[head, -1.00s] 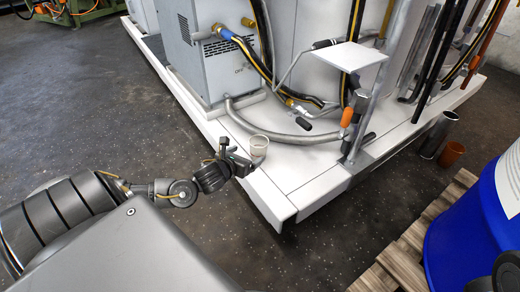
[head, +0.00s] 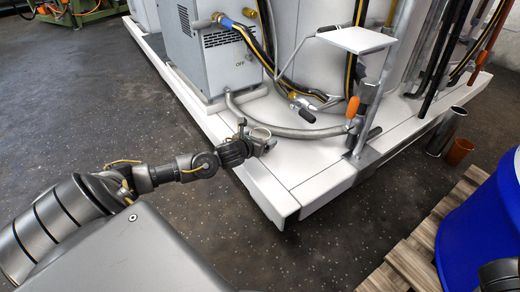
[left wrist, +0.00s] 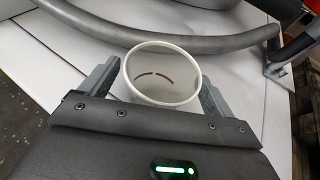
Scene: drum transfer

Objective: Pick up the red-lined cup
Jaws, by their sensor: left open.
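The red-lined cup (left wrist: 162,75) is a white cup with a broken dark red line on its inside wall. In the left wrist view it stands between the two fingers of my open left gripper (left wrist: 160,88), with a finger on each side. I cannot tell whether either finger touches it. In the head view the cup (head: 260,133) stands near the edge of the white platform (head: 310,165), partly hidden by my left gripper (head: 256,142). My right gripper is not clearly in view.
A curved grey pipe (head: 285,129) runs just behind the cup. A metal post with a small white shelf (head: 356,40) stands to the right. A blue drum (head: 480,235) and a wooden pallet (head: 415,262) are at the right. Dark floor lies in front.

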